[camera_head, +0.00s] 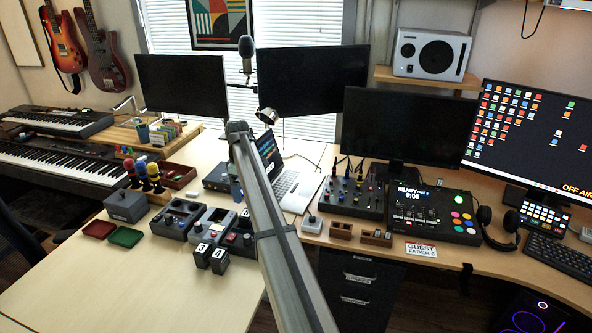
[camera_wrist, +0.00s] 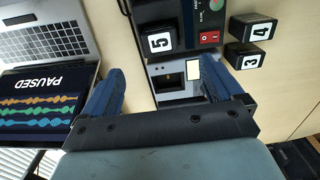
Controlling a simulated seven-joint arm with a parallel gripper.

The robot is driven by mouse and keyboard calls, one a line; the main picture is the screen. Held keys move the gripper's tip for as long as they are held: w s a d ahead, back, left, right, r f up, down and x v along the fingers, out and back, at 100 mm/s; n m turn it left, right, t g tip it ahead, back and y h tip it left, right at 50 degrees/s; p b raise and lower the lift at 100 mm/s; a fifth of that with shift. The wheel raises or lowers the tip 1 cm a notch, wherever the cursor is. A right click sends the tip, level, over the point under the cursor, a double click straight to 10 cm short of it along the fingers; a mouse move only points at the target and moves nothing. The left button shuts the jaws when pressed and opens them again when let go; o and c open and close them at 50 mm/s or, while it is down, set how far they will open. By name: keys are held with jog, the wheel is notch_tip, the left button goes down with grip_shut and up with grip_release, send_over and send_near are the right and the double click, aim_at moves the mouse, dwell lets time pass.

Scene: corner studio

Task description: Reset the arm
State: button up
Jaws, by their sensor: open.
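My gripper (camera_wrist: 160,88) is open in the wrist view, with its two dark blue fingers spread wide and nothing held. It hangs over a grey desk device (camera_wrist: 175,82), close to the laptop (camera_wrist: 45,90) at left. A black cube marked 5 (camera_wrist: 160,38) sits on a device ahead of the fingers. Black cubes marked 3 (camera_wrist: 243,60) and 4 (camera_wrist: 260,29) lie on the desk to the right. In the head view my arm reaches up from the bottom middle over the desk, and the fingers are mostly hidden behind it.
The laptop (camera_head: 298,187) stands just right of my arm. Recorder-like boxes (camera_head: 177,219), a grey box (camera_head: 126,207), red (camera_head: 100,229) and green (camera_head: 126,237) trays are at left. The front left desk (camera_head: 120,285) is clear.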

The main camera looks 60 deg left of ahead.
jog(key=w+d+f+m+g+h, duration=0.1)
jog(key=w+d+f+m, duration=0.3)
jog(key=w+d+f, duration=1.2)
jog(key=w+d+f+m+h, duration=0.3)
jog(key=d+f, duration=0.7)
jog(key=d, duration=1.3)
jog(key=w+d+f+m+g, duration=0.1)
jog(key=w+d+f+m, duration=0.4)
jog(key=w+d+f, duration=1.05)
jog(key=s+d+f+m+g, duration=0.15)
jog(key=s+d, duration=0.25)
jog(key=d, duration=0.6)
jog(key=s+d+f+m, duration=0.3)
jog(key=s+d, duration=0.1)
jog(key=d, duration=0.7)
jog(key=s+d+f+m+g, duration=0.15)
jog(key=s+d, duration=0.25)
jog(key=d, duration=0.6)
jog(key=s+d+f+m+g+y, duration=0.1)
jog(key=s+d+f+m+y, duration=0.2)
jog(key=s+d+m, duration=0.6)
jog(key=s+d+y, duration=0.1)
jog(key=s+d, duration=0.8)
jog(key=s, duration=0.3)
jog(key=shift+f+g, duration=0.15)
jog(key=shift+g, duration=0.25)
jog(key=shift+c, duration=0.4)
